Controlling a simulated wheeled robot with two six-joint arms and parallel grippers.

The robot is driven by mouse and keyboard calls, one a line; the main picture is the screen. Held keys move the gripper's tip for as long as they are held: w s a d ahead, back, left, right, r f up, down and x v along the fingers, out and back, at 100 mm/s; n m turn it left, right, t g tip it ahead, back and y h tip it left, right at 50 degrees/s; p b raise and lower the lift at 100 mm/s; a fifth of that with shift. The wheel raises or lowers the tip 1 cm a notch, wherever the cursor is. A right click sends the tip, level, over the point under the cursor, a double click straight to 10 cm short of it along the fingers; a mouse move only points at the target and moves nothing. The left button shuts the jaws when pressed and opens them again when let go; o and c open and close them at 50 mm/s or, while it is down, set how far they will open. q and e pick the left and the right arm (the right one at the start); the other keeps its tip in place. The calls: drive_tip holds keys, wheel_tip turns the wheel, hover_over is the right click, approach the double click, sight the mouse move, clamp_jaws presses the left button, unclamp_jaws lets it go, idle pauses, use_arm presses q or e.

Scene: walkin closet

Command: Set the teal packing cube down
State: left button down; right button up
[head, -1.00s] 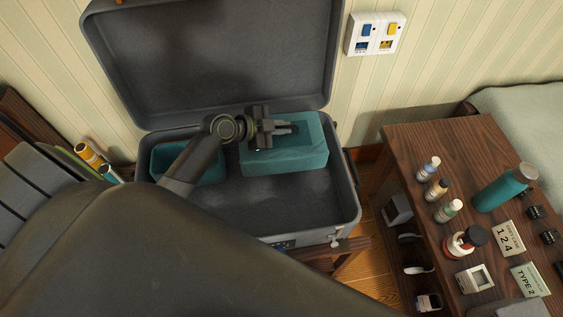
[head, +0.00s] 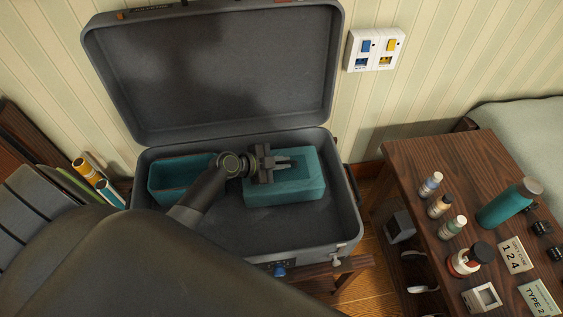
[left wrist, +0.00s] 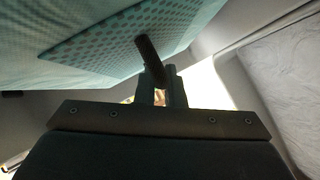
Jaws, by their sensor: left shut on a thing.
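The teal packing cube (head: 285,192) is a box-like block at the right of the open grey suitcase (head: 235,225), inside its walls. My left gripper (head: 290,162) is shut on the cube at its top, with the arm coming in from the left. In the left wrist view the cube's teal side with a dotted panel (left wrist: 110,45) fills the upper part, close by my finger (left wrist: 150,60). Whether the cube's underside touches the suitcase floor is hidden. My right gripper is not in view.
The raised lid (head: 215,75) stands behind. Bare suitcase floor shows in front. A wooden table (head: 475,160) with bottles and small items is at the right.

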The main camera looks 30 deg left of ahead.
use_arm(q)
drive_tip(key=shift+f, duration=0.1)
drive_tip(key=c, duration=1.5)
unclamp_jaws()
